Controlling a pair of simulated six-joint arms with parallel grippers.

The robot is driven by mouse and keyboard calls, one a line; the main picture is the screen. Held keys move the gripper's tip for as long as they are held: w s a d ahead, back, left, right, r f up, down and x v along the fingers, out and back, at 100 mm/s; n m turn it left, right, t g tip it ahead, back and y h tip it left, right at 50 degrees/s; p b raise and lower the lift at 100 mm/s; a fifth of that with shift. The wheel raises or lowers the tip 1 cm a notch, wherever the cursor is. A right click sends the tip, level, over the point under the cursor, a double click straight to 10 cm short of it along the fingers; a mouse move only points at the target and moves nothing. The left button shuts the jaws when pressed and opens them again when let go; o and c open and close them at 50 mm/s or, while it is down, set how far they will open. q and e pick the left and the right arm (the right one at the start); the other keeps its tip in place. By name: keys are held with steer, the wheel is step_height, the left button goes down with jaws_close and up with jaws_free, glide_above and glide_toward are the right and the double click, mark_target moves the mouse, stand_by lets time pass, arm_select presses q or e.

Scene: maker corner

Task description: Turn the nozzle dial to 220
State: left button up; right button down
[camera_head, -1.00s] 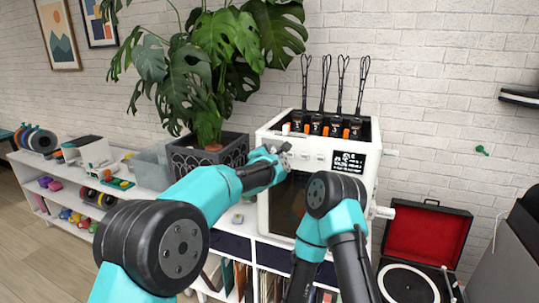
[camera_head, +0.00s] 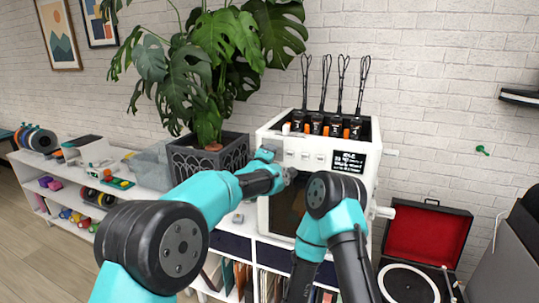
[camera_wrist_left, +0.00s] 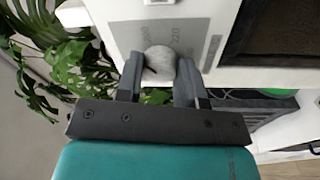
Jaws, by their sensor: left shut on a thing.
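The nozzle dial (camera_wrist_left: 160,62) is a round light-grey knob with a short dark mark near its lower left edge. It sits on a grey label patch (camera_wrist_left: 190,35) on the white printer front, with "220" printed beside it. My left gripper (camera_wrist_left: 160,75) has a finger on each side of the dial and is shut on it. In the head view my left gripper (camera_head: 288,174) is at the left front of the white printer (camera_head: 335,180), and the dial is hidden there. My right arm is folded in front of the printer; its gripper is out of view.
A dark display (camera_head: 348,162) and small white controls are on the printer's upper front. A potted plant (camera_head: 210,158) stands close on the left. An open red record player (camera_head: 425,245) is at the right. The printer's dark window (camera_wrist_left: 275,35) is beside the dial.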

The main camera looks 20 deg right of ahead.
arm_select(q)
steer(key=m+h, duration=0.1)
steer(key=m, duration=0.6)
steer(key=m+g, duration=0.1)
steer(key=m, duration=0.7)
steer(key=shift+a+h, duration=0.1)
steer(key=shift+h, duration=0.3)
steer(key=shift+m, duration=0.3)
steer(key=o, duration=0.9)
steer(key=shift+w, duration=0.1)
